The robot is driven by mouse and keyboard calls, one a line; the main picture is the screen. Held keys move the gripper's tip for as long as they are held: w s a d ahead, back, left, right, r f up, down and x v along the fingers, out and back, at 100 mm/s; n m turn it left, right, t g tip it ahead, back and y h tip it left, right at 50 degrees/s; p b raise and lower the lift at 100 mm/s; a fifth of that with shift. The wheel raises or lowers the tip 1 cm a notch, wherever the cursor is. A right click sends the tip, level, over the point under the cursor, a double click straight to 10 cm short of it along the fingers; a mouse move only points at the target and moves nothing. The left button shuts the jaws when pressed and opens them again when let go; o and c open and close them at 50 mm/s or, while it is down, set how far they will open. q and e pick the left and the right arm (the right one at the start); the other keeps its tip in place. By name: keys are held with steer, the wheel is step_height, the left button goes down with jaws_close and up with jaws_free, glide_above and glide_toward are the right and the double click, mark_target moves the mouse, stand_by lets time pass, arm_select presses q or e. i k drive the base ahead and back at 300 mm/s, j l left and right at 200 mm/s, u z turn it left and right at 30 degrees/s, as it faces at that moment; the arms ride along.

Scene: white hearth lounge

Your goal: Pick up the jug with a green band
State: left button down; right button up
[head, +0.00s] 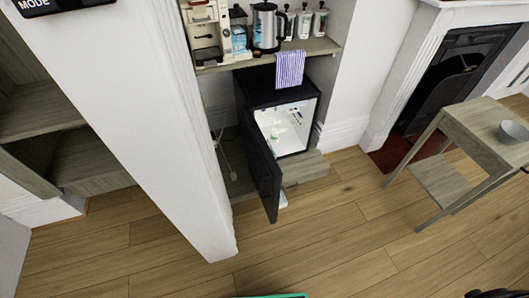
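I cannot make out a jug with a green band anywhere in the head view. A silver kettle with a black handle (267,24) stands on the upper shelf. Left of it is a clear container with a dark lid and bluish contents (239,38); I see no green band on it. Small items inside the open mini fridge (285,128) are too small to tell apart. Neither of my grippers can be made out.
The black fridge door (262,168) stands open over the wooden floor (330,225). A white pillar (165,120) is left of it. A coffee machine (208,34) and several canisters share the shelf (215,66). A table with a bowl (513,132) stands right. The middle floor is clear.

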mark_target(276, 138)
steer(key=i+l+u, duration=0.1)
steer(key=u, duration=0.3)
steer(key=l+u, duration=0.2)
steer(key=u, duration=0.2)
steer(key=l+u, duration=0.2)
steer(key=u, duration=0.25)
steer(key=l+u, duration=0.25)
steer(key=u, duration=0.15)
